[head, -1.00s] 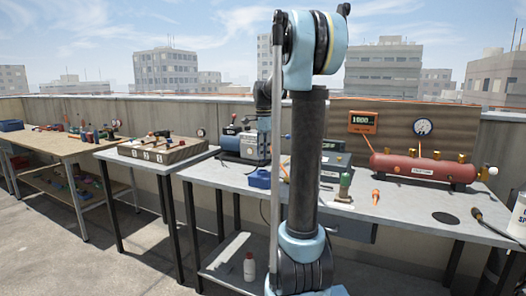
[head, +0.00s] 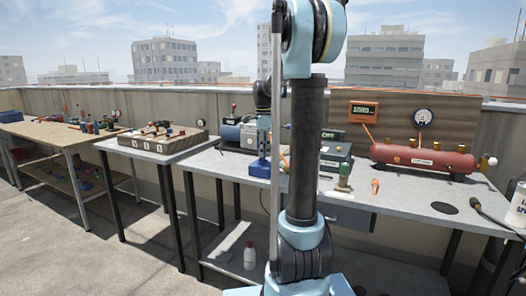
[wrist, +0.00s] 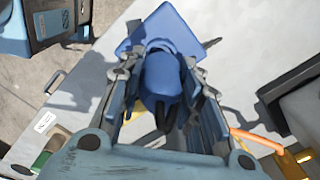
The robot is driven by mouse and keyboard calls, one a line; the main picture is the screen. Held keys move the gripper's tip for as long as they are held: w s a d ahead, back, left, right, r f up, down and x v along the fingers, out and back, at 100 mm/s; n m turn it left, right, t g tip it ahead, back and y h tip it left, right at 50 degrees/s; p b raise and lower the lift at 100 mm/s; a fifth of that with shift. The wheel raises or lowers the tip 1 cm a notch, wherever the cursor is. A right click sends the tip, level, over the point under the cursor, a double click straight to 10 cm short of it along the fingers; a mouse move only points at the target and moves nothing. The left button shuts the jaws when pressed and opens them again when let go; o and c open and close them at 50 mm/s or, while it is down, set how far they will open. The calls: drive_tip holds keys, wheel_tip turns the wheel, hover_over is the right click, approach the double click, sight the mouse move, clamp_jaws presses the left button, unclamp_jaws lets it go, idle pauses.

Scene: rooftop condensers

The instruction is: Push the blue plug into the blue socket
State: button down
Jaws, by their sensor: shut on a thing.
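The blue plug (wrist: 162,75) is between the two fingers of my gripper (wrist: 160,66) in the wrist view, and the gripper is shut on it. Just beyond it is the flat blue housing of the blue socket (wrist: 130,45), on the grey bench. The plug overlaps the housing in this view and hides the socket's opening. I cannot tell whether the plug touches it or is inside it. In the head view the blue socket (head: 260,169) stands at the left part of the bench. My gripper there is small and partly hidden by my arm.
The grey bench (head: 410,200) also carries a green-topped bottle (head: 344,176), an orange item (head: 375,186), a red tank (head: 422,159) and a dark round pad (head: 444,208). A blue-grey machine (wrist: 50,22) is near the socket. An orange cable (wrist: 258,138) lies to the right.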

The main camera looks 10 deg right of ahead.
drive_tip(key=shift+a, duration=0.15)
idle(1.1)
drive_tip(key=shift+s+f, duration=0.1)
drive_tip(key=shift+f, duration=1.1)
idle(2.0)
drive_tip(key=c, duration=1.1)
unclamp_jaws()
drive_tip(key=shift+o, duration=0.2)
drive_tip(key=shift+r, duration=0.1)
